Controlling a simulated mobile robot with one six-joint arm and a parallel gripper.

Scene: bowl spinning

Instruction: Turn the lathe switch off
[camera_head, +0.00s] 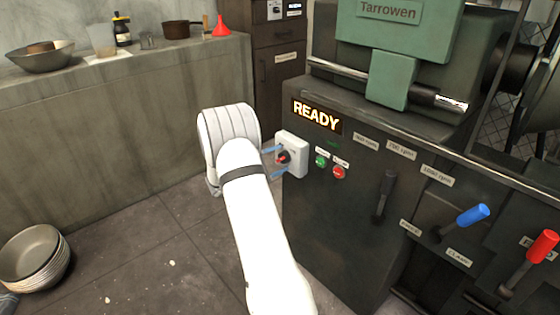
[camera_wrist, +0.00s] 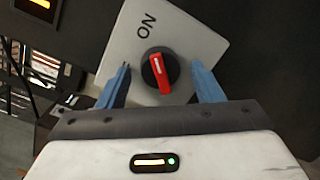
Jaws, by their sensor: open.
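The lathe switch is a red rotary knob with a black base on a white plate (camera_head: 297,152), fixed to the front of the dark lathe (camera_head: 340,240). In the wrist view the red knob (camera_wrist: 160,72) sits near the middle of its plate (camera_wrist: 195,35). The word ON is printed on the plate, and the knob's white mark points roughly toward the top of the picture. My gripper (camera_head: 274,161) is at the plate. Its blue fingers (camera_wrist: 163,85) are open, one on each side of the knob, with gaps showing between fingers and knob.
A lit READY sign (camera_head: 316,115) is above the switch. A green button (camera_head: 321,161) and a red button (camera_head: 339,172) sit just right of it. Levers with black, blue (camera_head: 472,215) and red (camera_head: 542,246) handles stick out further right. Stacked bowls (camera_head: 32,258) stand on the floor at left.

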